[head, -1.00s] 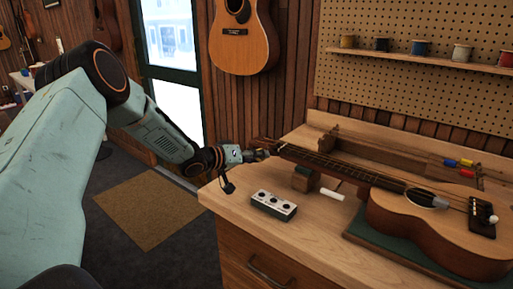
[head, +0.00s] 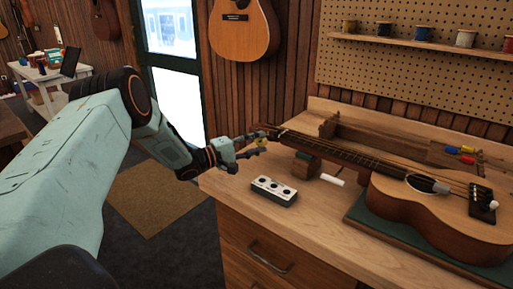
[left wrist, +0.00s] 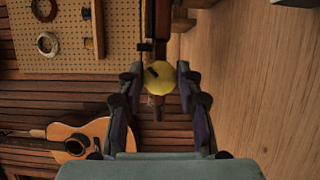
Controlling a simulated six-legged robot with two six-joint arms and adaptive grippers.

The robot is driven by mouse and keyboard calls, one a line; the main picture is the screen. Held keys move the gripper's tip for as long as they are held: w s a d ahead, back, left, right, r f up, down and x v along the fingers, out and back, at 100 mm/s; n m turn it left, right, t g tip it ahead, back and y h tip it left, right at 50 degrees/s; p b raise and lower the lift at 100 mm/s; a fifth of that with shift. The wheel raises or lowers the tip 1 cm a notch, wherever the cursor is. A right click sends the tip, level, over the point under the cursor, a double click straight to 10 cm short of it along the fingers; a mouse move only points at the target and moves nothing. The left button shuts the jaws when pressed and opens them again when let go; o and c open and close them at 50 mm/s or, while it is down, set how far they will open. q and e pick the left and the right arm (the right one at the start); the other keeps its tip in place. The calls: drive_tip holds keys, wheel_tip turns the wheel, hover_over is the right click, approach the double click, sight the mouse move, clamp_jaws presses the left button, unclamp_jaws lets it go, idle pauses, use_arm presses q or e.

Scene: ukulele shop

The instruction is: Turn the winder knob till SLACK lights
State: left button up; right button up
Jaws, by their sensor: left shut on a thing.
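The winder knob is a round yellow piece (left wrist: 164,78) between the fingers in the left wrist view, at the ukulele's headstock end. A small bit of yellow shows in the head view too. My left gripper (head: 258,142) is shut on it; it also shows in the left wrist view (left wrist: 160,92). The ukulele (head: 434,212) lies face up, its neck reaching left to the gripper. A pale box (head: 273,201) with three dark round spots lies on the bench in front of the neck; no spot looks lit, and its labels are too small to read. My right gripper is out of view.
The wooden bench (head: 315,229) has clear room in front of the box. A neck support (head: 304,168) and a white cylinder (head: 332,180) stand near the neck. A green mat (head: 362,209) lies under the body. A guitar (head: 243,33) hangs behind the arm.

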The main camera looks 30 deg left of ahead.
use_arm(q)
drive_tip(key=n+t+b, duration=0.2)
drive_tip(key=n, duration=0.3)
drive_tip(key=shift+a+b, duration=0.1)
drive_tip(key=shift+b, duration=0.3)
idle(0.4)
drive_tip(key=o, duration=0.9)
drive_tip(key=shift+c, duration=0.2)
drive_tip(key=shift+f, duration=0.1)
drive_tip(key=v, duration=1.2)
drive_tip(key=shift+f, duration=0.1)
